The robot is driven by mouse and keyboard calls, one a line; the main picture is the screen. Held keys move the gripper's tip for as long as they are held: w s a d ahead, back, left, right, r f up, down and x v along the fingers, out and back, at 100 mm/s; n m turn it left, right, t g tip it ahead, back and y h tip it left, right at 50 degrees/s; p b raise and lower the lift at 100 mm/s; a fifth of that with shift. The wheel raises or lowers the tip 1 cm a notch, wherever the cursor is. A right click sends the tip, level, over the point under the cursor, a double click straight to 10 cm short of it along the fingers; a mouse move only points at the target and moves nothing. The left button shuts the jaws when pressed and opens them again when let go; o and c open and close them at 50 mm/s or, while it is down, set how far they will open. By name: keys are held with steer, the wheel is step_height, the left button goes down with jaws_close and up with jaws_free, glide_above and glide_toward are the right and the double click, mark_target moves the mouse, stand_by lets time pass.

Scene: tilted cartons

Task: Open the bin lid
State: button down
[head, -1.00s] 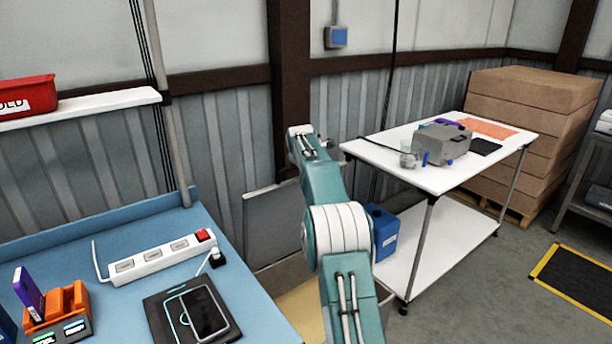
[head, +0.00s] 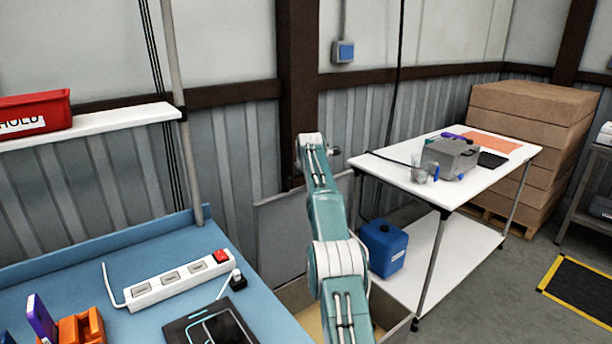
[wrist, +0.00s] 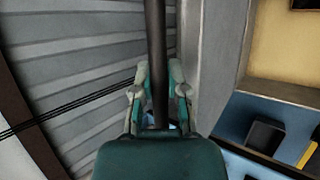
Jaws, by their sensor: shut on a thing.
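The bin (head: 397,330) stands low between the blue bench and the white table, and its tan inside shows in the head view. Its grey lid (head: 278,238) is raised steeply at the back, near the corrugated wall, and my arm covers part of it. In the wrist view my gripper (wrist: 158,100) is shut on a dark bar (wrist: 156,45) that runs beside a grey panel edge (wrist: 213,60). Which part of the lid the bar belongs to is not clear.
The blue bench (head: 110,270) at left holds a white power strip (head: 180,281), a tablet and an orange holder. The white table (head: 400,182) at right carries a grey case, with a blue canister (head: 384,248) on its lower shelf. Open floor lies at right.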

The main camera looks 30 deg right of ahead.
steer(key=shift+r, duration=0.1)
steer(key=c, duration=0.6)
jaws_free()
steer(key=shift+c, duration=0.2)
steer(key=shift+s+a+r, duration=0.15)
steer(key=shift+s+r, duration=0.05)
steer(key=shift+r, duration=0.15)
steer(key=v, duration=1.1)
steer(key=shift+s+a+f, duration=0.1)
